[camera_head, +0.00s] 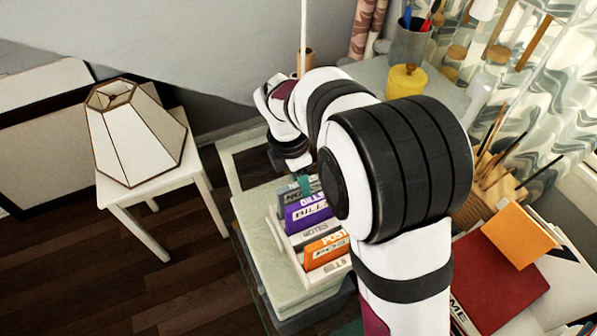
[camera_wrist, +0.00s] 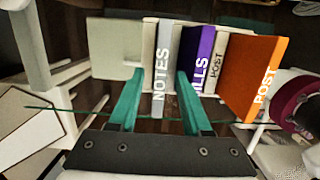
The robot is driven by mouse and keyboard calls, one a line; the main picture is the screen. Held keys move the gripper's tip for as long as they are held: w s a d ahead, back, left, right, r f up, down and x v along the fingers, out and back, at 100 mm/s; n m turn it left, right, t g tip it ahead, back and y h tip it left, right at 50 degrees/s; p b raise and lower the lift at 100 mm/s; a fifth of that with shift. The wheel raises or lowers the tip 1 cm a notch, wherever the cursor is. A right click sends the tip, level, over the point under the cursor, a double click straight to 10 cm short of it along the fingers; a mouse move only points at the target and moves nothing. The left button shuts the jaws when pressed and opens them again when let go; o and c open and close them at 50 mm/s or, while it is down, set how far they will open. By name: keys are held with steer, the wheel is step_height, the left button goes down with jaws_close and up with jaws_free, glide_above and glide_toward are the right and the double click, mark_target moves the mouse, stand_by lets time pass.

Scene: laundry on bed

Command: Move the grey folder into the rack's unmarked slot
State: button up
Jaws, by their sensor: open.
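The grey folder (camera_wrist: 163,70), lettered NOTES, stands upright in the rack in the wrist view. In the head view its top (camera_head: 293,189) shows at the rack's far end, partly behind my gripper. My gripper (camera_wrist: 158,76) is open, with its green fingers on either side of the grey folder. I cannot tell whether they touch it. The white rack (camera_head: 318,279) stands on the pale green top and has labelled dividers, including NOTES, POST and BILLS. I cannot make out which slot is unmarked. My gripper also shows in the head view (camera_head: 304,184).
The rack also holds a purple BILLS folder (camera_head: 307,213) and an orange POST folder (camera_head: 325,243). A lampshade (camera_head: 130,132) stands on a small white table at left.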

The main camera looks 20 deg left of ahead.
steer(key=r, duration=0.4)
steer(key=shift+s+a+r, duration=0.25)
steer(key=d+r+m, duration=0.1)
steer(key=d, duration=0.1)
steer(key=s+d+m, duration=0.1)
steer(key=m, duration=0.1)
steer(key=d+r+m, duration=0.1)
steer(key=d+m, duration=0.1)
steer(key=shift+s+d+r, duration=0.3)
steer(key=shift+r, duration=0.05)
steer(key=s+d+r+m+g+y, duration=0.1)
steer(key=s+d+r+m, duration=0.2)
steer(key=s+d+m, duration=0.9)
steer(key=s+d+f+m+y, duration=0.2)
steer(key=s+m, duration=0.6)
steer(key=m, duration=0.7)
steer(key=shift+s+d+m, duration=0.25)
steer(key=shift+d+m, duration=0.05)
steer(key=shift+d, duration=0.25)
